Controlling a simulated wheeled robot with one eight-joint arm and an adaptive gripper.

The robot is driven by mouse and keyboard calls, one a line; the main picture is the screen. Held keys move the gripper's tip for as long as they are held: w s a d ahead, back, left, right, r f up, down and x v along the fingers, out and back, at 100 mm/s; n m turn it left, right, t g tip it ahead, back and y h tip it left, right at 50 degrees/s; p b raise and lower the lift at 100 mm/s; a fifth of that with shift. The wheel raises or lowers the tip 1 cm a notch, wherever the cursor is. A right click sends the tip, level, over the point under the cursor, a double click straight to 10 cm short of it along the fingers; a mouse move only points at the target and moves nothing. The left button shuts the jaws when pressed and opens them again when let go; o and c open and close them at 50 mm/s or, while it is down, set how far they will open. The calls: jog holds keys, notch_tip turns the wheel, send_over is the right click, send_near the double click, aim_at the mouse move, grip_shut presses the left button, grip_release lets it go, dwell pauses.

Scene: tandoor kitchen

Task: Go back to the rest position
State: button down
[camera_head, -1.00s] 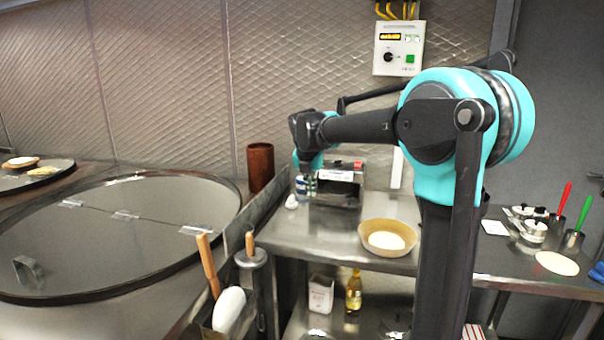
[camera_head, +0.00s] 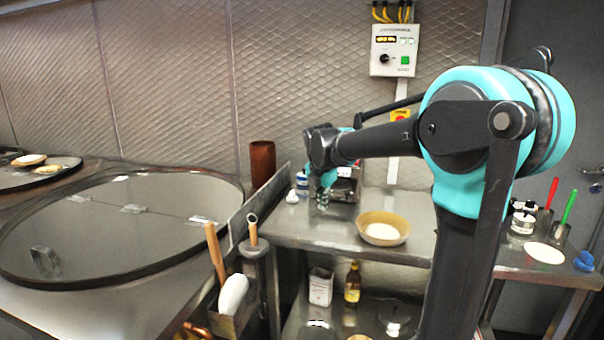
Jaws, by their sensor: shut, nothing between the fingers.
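My arm reaches over the steel counter (camera_head: 300,232) from the right side of the view. My gripper (camera_head: 322,204) hangs at the end of the arm and points down. It is shut and holds nothing. It is in front of a dark metal box (camera_head: 346,190) at the back of the counter. The arm link hides part of that box. Whether the fingertips touch anything is too small to tell.
A tan bowl (camera_head: 383,228) stands right of my gripper. A blue-labelled container (camera_head: 302,183) stands just left of it. A brown cylinder (camera_head: 262,164) and the large round tandoor (camera_head: 110,232) are further left. Tools with red and green handles (camera_head: 569,206) stand at the right.

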jog(key=s+d+f+m, duration=0.4)
jog(key=s+f+m, duration=0.2)
jog(key=s+m, duration=0.3)
jog(key=s+d+f+m, duration=0.4)
jog(key=s+f+m, duration=0.3)
jog(key=s+m, duration=0.2)
jog(key=s+d+f+m+y, duration=0.1)
jog(key=s+d+f+m, duration=0.3)
jog(key=s+f+m, duration=0.3)
jog(key=shift+s+d+f+m, duration=0.15)
jog(key=shift+s+d+m, duration=0.05)
jog(key=shift+s+m, duration=1.35)
